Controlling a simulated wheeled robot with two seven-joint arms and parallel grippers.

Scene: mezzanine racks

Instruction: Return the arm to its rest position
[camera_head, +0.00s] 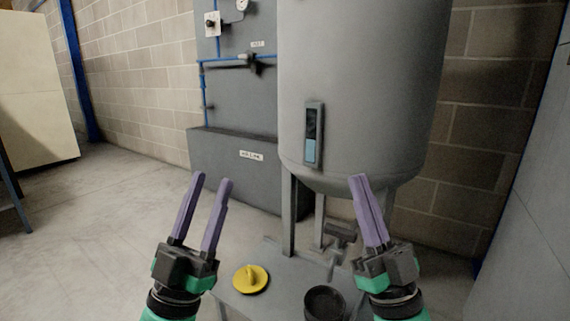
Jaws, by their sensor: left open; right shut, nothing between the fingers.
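My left gripper (213,181) is at the lower left of the head view, with its two purple fingers pointing up and apart. It is open and nothing lies between the fingers. My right gripper (357,179) is at the lower right, with its purple fingers together and empty. It shows in front of the lower part of the large grey tank (365,90). Both grippers appear raised, and neither shows a hold on anything.
A yellow disc with a raised handle (251,279) lies on a grey stand (240,304) between my arms. A black round container (324,303) is near my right gripper. A valve (340,236) hangs under the tank. A grey panel (232,95) with blue pipes stands behind. Floor at left is clear.

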